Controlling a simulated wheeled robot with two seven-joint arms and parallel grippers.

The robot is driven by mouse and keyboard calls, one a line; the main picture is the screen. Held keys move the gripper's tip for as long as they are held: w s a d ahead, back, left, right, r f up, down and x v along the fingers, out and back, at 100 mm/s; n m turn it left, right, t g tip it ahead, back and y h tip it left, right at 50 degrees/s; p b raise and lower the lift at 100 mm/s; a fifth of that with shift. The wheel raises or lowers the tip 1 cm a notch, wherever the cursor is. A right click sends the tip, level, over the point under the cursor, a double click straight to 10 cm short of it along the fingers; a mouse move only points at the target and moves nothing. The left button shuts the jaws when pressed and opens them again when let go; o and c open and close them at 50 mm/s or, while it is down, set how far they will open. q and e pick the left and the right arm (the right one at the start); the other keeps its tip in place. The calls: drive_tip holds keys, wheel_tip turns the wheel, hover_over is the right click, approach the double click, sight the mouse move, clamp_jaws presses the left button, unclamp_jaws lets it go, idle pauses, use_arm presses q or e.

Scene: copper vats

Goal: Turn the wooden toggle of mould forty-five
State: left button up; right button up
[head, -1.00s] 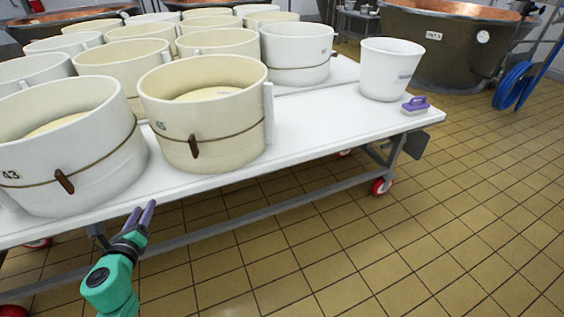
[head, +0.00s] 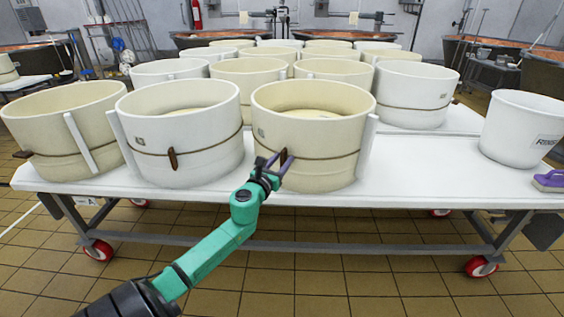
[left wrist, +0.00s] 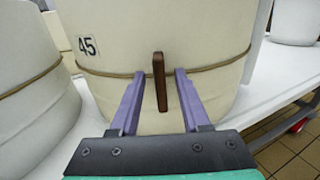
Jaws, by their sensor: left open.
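Mould forty-five (head: 318,118) is a cream round tub at the front of the white table, with a cord around it. Its label "45" shows in the left wrist view (left wrist: 88,46). Its wooden toggle (left wrist: 160,80) is a dark brown upright bar at the cord. My left gripper (head: 274,162) is at the front of this mould. In the left wrist view the purple fingers (left wrist: 155,75) are open, one on each side of the toggle, with gaps to it. I cannot tell how deep the toggle sits between them. My right gripper is not in view.
A white mould (head: 182,150) with its own toggle (head: 173,159) stands close on the left. More moulds crowd behind. A white bucket (head: 522,128) and a purple brush (head: 549,180) are at the right. The white table (head: 420,172) is bare right of the mould.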

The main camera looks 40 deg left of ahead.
use_arm(q)
clamp_jaws()
drive_tip(key=shift+n, duration=0.9)
drive_tip(key=n, duration=0.3)
drive_tip(key=shift+a+p, duration=0.1)
drive_tip(key=shift+p, duration=0.2)
drive_tip(key=n, duration=0.4)
drive_tip(key=shift+a+f+p, duration=0.1)
drive_tip(key=shift+p, duration=0.2)
drive_tip(key=shift+s+a+f+n+p, duration=0.15)
drive_tip(key=shift+n+p, duration=0.3)
drive_tip(key=shift+n, duration=1.1)
drive_tip(key=shift+w+d+f+n+p, duration=0.1)
drive_tip(key=shift+n+p, duration=0.3)
drive_tip(key=shift+n, duration=1.2)
drive_tip(key=shift+s+a+f+n+p, duration=0.15)
drive_tip(key=shift+n+p, duration=0.3)
drive_tip(key=shift+n, duration=1.1)
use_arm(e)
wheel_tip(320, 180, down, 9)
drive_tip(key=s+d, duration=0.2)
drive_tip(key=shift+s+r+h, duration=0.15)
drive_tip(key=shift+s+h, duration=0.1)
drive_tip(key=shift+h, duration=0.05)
use_arm(q)
drive_tip(key=shift+w+d, duration=0.1)
